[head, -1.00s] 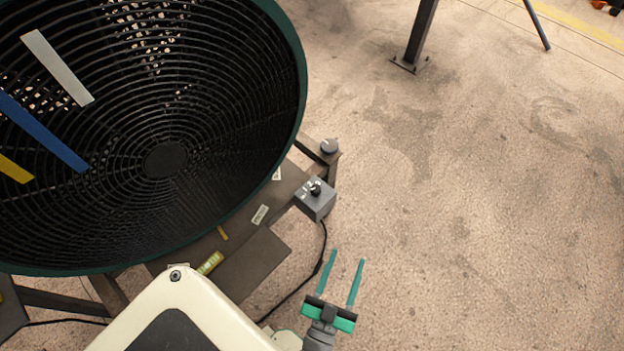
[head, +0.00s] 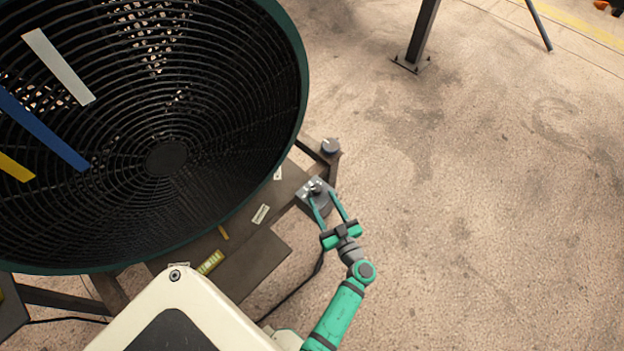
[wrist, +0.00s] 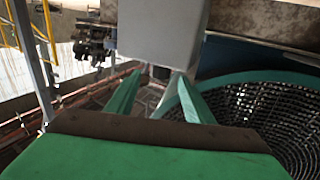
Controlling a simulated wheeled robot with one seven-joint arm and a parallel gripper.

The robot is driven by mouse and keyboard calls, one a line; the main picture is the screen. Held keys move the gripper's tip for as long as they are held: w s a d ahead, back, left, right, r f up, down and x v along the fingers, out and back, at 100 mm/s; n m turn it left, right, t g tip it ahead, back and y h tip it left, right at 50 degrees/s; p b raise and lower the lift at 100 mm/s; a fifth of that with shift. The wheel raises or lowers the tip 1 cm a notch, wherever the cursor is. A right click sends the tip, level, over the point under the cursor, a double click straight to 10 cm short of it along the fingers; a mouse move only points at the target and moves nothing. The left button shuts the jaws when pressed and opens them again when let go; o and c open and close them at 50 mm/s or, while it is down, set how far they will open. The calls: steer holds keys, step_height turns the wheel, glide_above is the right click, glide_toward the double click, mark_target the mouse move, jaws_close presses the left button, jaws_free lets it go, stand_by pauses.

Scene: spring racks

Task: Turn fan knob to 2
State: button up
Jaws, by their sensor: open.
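The fan (head: 165,130) is a large black grille in a dark green ring at the left of the head view. Its grey control box (head: 302,197) sits on the fan's base at the ring's lower right, with a small dark knob (head: 316,187) on top. My gripper (head: 328,200) is open, its two green fingers reaching over the box with the tips close to the knob. I cannot tell whether they touch it.
A round grey piece (head: 330,146) sits on the frame corner just behind the box. A black cable runs along the floor below the box. A dark post (head: 422,35) stands at the back. The concrete floor (head: 480,200) to the right is clear.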

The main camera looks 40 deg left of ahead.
mark_target(314, 185)
steer(key=x, duration=0.9)
steer(key=shift+w+a, duration=0.1)
steer(key=shift+a, duration=0.25)
steer(key=c, duration=1)
steer(key=shift+c, duration=0.2)
